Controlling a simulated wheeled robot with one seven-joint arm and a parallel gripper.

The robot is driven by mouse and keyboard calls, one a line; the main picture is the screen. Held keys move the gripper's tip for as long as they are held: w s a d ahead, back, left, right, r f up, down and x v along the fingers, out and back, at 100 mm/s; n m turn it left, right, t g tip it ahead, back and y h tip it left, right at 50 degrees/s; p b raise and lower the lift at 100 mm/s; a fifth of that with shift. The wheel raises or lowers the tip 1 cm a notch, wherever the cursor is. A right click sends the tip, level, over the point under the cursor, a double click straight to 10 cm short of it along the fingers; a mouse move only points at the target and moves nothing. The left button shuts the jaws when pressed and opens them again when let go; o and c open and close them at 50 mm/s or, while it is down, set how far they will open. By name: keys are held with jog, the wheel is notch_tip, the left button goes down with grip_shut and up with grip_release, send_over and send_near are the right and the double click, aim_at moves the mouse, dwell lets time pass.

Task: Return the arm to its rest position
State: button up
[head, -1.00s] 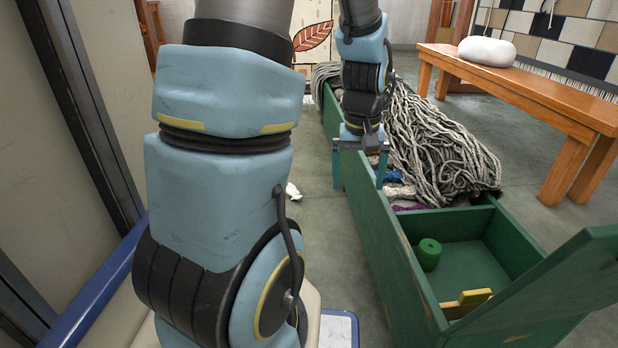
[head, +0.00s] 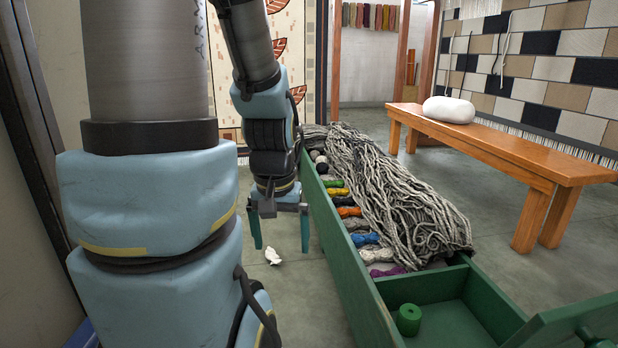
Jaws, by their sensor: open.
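My gripper (head: 280,236) hangs from my blue and grey arm, left of the green chest, with its two teal fingers apart and nothing between them. It points down over the grey floor, outside the chest's left wall. A large part of my arm fills the left of the head view and hides what lies behind it.
The long green chest (head: 345,262) holds several coloured skeins (head: 352,224) under a heap of grey yarn (head: 395,195). A green cylinder (head: 408,319) stands in its near compartment. A white scrap (head: 272,256) lies on the floor. A wooden bench (head: 495,152) bears a white bundle (head: 448,109).

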notch_tip(320, 180, up, 42)
jog(key=p, duration=4)
